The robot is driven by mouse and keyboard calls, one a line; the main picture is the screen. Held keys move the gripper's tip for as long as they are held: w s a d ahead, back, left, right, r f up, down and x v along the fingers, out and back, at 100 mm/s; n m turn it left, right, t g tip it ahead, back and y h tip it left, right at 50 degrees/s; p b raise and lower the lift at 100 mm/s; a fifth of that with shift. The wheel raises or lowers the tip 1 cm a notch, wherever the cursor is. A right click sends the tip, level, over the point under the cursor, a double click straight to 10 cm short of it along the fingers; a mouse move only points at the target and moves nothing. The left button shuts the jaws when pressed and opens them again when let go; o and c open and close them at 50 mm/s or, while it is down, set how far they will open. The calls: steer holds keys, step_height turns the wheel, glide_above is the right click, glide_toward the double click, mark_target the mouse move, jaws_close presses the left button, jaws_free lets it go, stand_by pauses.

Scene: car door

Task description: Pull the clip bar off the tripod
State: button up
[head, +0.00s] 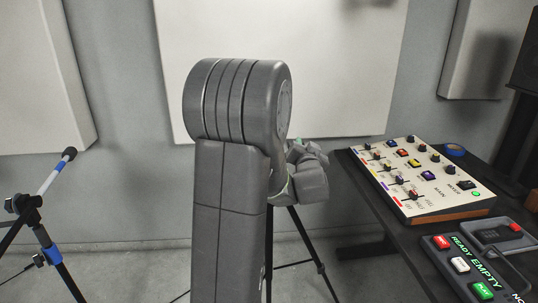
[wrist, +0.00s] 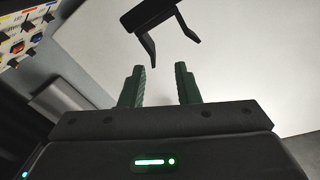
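In the wrist view, a black bar with two bent prongs, which looks like the clip bar (wrist: 152,12), is at the top of the picture, beyond my fingertips. My gripper (wrist: 159,70) has its two green fingers apart with nothing between them. The fingers do not appear to touch the bar. In the head view, my gripper is mostly hidden behind my own arm. Black legs that look like the tripod's (head: 313,252) show below and to the right of my arm. The tripod's top and the clip bar are hidden there.
A dark table (head: 362,215) on the right carries a mixer (head: 415,178), a blue tape roll (head: 454,150) and a button box (head: 478,262). A stand with blue bands (head: 50,250) is at the left. White panels (head: 340,60) hang on the wall behind.

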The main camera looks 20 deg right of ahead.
steer(key=f+x, duration=0.1)
steer(key=x, duration=0.5)
steer(key=shift+p, duration=0.3)
jaws_close()
